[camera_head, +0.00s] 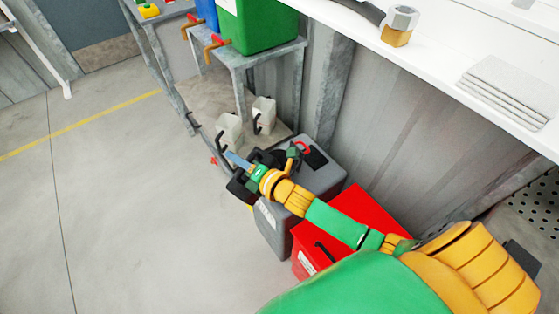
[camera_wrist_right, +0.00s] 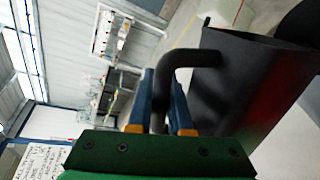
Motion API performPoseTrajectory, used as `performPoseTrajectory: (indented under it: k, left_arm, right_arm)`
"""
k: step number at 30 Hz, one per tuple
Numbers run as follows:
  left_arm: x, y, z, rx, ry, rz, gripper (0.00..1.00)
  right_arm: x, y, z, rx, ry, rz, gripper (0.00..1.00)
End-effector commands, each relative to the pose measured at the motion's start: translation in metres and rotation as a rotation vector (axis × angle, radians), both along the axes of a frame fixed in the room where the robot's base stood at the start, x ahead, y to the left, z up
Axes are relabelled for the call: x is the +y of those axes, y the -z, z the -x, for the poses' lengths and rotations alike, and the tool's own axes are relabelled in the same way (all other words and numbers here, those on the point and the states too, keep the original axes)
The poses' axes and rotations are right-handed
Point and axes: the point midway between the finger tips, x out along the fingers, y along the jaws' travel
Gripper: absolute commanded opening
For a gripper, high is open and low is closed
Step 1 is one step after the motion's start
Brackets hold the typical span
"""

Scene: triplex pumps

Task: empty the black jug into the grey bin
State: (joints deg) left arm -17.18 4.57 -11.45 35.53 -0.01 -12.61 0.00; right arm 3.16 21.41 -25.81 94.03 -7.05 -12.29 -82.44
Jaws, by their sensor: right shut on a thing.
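The black jug (camera_head: 241,187) is held beside the left end of the grey bin (camera_head: 322,180) in the head view. My right gripper (camera_head: 236,160) is shut on its handle. In the right wrist view, the blue fingers of the right gripper (camera_wrist_right: 160,105) close around the black handle, and the body of the black jug (camera_wrist_right: 245,80) extends to the right and looks tilted. Its contents cannot be made out. The grey bin is partly hidden behind my right arm, with a dark patch on its top. My left gripper is out of view.
A red bin (camera_head: 360,212) stands beside the grey bin, under my arm. Two pale jugs (camera_head: 229,131) with dark handles stand behind, below a metal stand carrying a green container (camera_head: 257,25). A white worktop (camera_head: 440,60) runs along the upper right. Open floor lies left.

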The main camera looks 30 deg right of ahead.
Motion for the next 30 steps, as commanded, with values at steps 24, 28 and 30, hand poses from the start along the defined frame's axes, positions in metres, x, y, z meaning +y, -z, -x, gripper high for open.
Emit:
performPoseTrajectory:
  k: [24,28,30]
  left_arm:
    - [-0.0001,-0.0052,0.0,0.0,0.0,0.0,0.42]
    - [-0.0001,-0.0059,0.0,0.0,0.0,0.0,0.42]
    - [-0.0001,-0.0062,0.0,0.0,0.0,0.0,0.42]
  right_arm:
    - [-0.0054,-0.0057,-0.0028,0.02,0.0,-0.045,0.0]
    - [-0.0063,-0.0062,-0.0033,0.022,-0.001,-0.051,0.0]
    - [-0.0068,-0.0065,-0.0035,0.023,-0.001,-0.054,0.0]
